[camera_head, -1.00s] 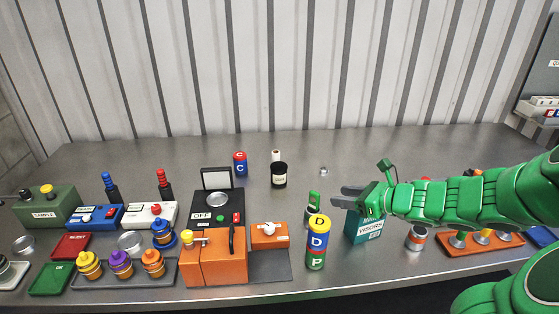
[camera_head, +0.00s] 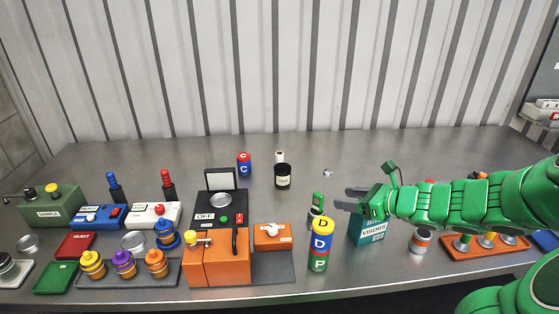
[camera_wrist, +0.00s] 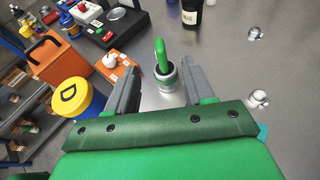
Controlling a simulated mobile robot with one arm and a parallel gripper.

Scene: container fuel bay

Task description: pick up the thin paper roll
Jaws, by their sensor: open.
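A small white upright cylinder (camera_head: 280,157), likely the thin paper roll, shows at the back of the bench in the head view. It is just behind a black labelled jar (camera_head: 283,177), which hides its lower part. My gripper (camera_head: 352,200) is open and empty, to the right of and nearer than the jar, pointing left over the bench. In the wrist view, the open fingers (camera_wrist: 162,82) frame a small metal cup (camera_wrist: 166,76) holding a green-handled item (camera_wrist: 162,57); they do not grip it. The jar (camera_wrist: 190,14) shows beyond, at the top edge.
A yellow, blue and green cylinder (camera_head: 320,244) stands near the front. A teal visors box (camera_head: 371,230) is below my wrist. A red and blue can (camera_head: 244,164) stands left of the white cylinder. A small clear item (camera_head: 327,173) lies right of it. The back right bench is mostly clear.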

